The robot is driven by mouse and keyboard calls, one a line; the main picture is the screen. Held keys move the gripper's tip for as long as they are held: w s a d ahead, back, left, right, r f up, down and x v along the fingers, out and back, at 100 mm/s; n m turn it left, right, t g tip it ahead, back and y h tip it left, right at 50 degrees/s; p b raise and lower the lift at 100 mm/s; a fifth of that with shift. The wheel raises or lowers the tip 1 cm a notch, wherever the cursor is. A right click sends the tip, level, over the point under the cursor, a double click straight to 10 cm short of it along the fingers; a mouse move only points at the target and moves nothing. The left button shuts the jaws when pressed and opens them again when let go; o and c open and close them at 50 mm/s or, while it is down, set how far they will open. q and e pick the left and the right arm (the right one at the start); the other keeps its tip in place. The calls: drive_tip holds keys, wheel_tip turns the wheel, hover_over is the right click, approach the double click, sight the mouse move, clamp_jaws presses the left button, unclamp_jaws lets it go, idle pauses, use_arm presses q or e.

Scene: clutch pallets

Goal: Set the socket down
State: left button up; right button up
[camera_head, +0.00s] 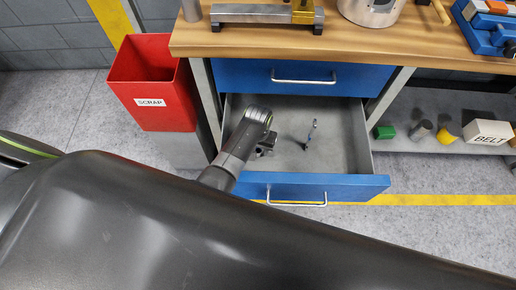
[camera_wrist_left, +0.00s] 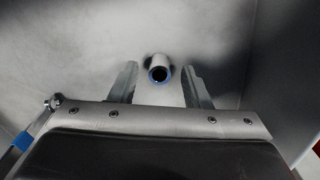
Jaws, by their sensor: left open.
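The socket (camera_wrist_left: 158,68), a small round metal piece with a dark hole and a blue ring, is on the grey drawer floor in the left wrist view. My left gripper (camera_head: 264,151) reaches down into the open drawer (camera_head: 345,185). In the wrist view its two fingers stand apart, one on each side of the socket, with visible gaps. The gripper is open. In the head view the gripper and wrist hide the socket. My right gripper is not in view.
A red scrap bin (camera_head: 150,85) stands left. The wooden bench top (camera_head: 350,42) is above; a shelf right holds a green block (camera_head: 384,132) and BELT box (camera_head: 487,133).

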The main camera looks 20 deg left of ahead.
sight(258, 151)
use_arm(q)
wheel_tip(258, 151, up, 11)
drive_tip(key=p, duration=0.2)
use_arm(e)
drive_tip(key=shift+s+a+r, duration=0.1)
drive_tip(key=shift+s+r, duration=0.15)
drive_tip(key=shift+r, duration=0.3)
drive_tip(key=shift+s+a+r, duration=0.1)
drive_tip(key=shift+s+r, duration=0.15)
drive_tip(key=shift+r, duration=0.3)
use_arm(q)
drive_tip(key=shift+s+f, duration=0.1)
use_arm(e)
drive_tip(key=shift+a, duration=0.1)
